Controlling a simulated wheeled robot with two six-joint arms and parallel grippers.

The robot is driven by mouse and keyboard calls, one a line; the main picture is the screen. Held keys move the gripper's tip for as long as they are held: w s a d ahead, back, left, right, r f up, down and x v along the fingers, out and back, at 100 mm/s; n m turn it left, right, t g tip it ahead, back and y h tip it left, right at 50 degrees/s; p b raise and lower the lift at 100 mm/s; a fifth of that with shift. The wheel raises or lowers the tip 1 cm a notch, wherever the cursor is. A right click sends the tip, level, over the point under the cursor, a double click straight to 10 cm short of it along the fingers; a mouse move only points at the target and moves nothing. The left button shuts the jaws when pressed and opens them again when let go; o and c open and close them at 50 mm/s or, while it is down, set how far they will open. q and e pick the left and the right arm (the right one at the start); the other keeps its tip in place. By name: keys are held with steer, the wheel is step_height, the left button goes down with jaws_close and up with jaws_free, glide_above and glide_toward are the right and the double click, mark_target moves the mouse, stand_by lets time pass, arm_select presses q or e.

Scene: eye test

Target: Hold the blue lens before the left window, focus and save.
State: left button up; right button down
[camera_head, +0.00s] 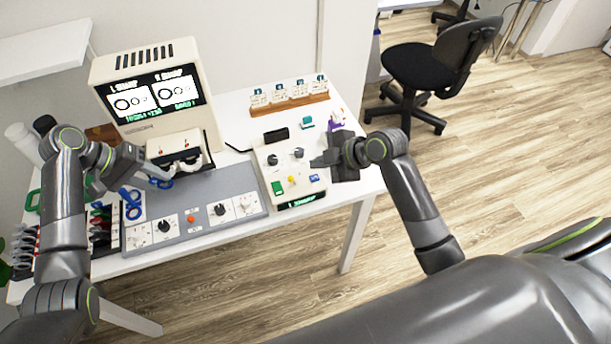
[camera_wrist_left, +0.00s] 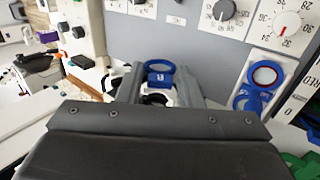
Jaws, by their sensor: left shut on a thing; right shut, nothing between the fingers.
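The beige viewer (camera_head: 205,75) stands at the back left, its screen (camera_head: 150,95) lit with two white panels of rings; its small text is too blurred to read. Its windows are at the low front part (camera_head: 182,145), partly hidden. My left gripper (camera_head: 160,178) is shut on a blue lens (camera_wrist_left: 158,68), low at the left of that front part. I cannot tell whether the lens lines up with the left window. My right gripper (camera_head: 318,162) is shut and empty beside the control box (camera_head: 265,160).
The grey panel (camera_head: 205,190) carries dials. A wooden rack (camera_head: 290,105) stands behind. A teal block (camera_head: 307,122) and a purple item (camera_head: 337,124) lie at the right.

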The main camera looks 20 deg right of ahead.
steer(key=shift+r, duration=1.35)
steer(key=v, duration=1.2)
steer(key=shift+r, duration=0.1)
